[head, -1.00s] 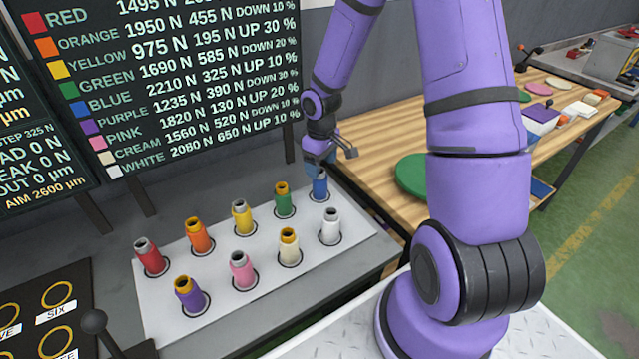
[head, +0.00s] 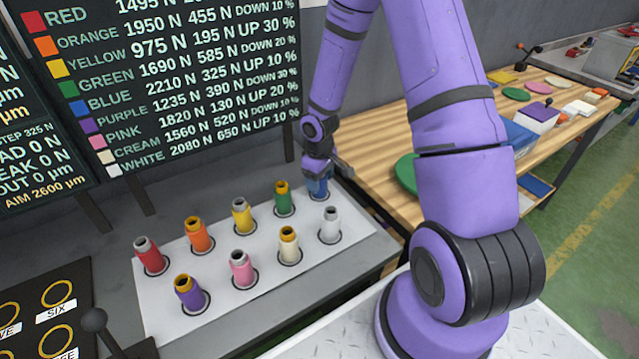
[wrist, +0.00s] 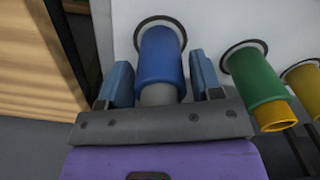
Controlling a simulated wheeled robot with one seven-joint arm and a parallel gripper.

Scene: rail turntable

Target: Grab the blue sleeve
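The blue sleeve (head: 319,187) stands upright in its ringed spot at the far right of the white board's back row. In the wrist view the blue sleeve (wrist: 161,60) sits between the two blue finger pads of my gripper (wrist: 162,82). A gap shows on each side of the sleeve, so the fingers are open around it and do not visibly touch it. In the head view my gripper (head: 318,176) is over the sleeve's top and hides part of it.
The green sleeve (head: 284,199) stands just left of the blue one, and the white sleeve (head: 330,225) stands in front. Several other coloured sleeves share the white board (head: 345,262). A wooden table (head: 375,155) with a green disc (head: 404,172) is to the right.

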